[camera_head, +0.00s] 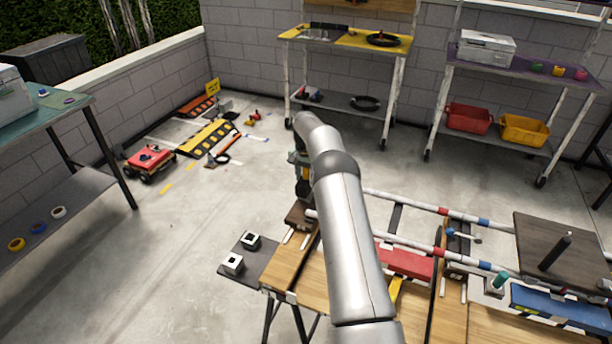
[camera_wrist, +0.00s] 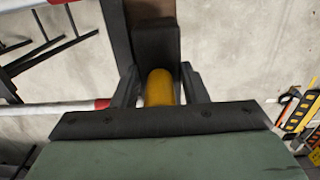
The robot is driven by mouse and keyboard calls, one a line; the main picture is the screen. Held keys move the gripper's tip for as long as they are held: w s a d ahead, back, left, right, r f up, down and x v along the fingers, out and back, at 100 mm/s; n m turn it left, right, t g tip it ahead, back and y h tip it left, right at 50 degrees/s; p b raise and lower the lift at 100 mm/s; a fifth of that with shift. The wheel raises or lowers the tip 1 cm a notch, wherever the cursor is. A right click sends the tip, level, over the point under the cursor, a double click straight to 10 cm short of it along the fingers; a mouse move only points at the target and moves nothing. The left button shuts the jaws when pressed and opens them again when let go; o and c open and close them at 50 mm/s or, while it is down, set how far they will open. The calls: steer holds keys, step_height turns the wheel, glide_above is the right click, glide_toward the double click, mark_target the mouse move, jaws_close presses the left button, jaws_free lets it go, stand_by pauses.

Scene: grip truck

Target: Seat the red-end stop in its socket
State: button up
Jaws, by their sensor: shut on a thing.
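My gripper (camera_wrist: 158,90) is shut on a yellow cylinder (camera_wrist: 159,88), which shows between its two dark fingers in the wrist view. A dark block (camera_wrist: 156,45) lies just beyond the cylinder; it may be part of the same piece, and I cannot tell. A white rail with a red end (camera_wrist: 60,106) reaches close to the left finger. In the head view my gripper (camera_head: 302,192) is at the left end of the bench, just above a brown block (camera_head: 299,215) near the rail end. The arm hides part of this area. I cannot make out the socket.
Two white square blocks with dark holes (camera_head: 232,263) stand on a dark plate left of the bench. Striped rails (camera_head: 470,220), a red block (camera_head: 405,263) and a blue tray (camera_head: 560,308) lie to the right. Free floor is at the left; a red cart (camera_head: 149,160) stands there.

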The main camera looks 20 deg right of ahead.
steer(key=o, duration=1)
steer(key=shift+o, duration=0.2)
step_height(320, 180, up, 17)
steer(key=shift+r+p, duration=0.2)
steer(key=shift+p, duration=0.1)
steer(key=shift+a, duration=0.1)
